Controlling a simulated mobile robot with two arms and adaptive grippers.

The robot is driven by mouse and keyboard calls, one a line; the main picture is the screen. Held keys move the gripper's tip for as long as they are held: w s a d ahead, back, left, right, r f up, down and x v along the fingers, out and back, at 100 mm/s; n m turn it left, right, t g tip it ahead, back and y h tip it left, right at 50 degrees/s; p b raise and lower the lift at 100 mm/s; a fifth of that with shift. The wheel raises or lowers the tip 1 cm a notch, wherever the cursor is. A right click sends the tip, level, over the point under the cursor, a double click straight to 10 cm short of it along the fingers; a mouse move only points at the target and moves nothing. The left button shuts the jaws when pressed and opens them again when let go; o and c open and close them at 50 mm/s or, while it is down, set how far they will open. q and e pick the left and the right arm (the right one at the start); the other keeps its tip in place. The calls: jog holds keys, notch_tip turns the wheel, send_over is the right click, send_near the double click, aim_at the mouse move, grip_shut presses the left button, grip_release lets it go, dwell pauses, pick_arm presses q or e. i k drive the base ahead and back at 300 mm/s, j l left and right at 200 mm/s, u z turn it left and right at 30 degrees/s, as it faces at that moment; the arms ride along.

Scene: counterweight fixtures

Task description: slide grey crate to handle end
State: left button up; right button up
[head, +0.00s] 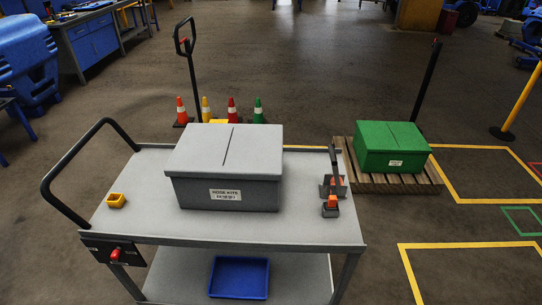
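A grey crate (228,192) with a lidded top and a white label sits upright on the top deck of a grey cart (150,215). It stands around the middle of the deck, nearer the back edge. Neither of my grippers shows in the head view, and nothing is seen touching the crate.
A grey-and-orange fixture (333,190) stands at the deck's right end. A blue tray (239,277) lies on the lower shelf. A green crate (391,147) rests on a wooden pallet to the right.

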aim_at(229, 167)
jog(key=l, duration=1.4)
jog(key=i+u, duration=0.05)
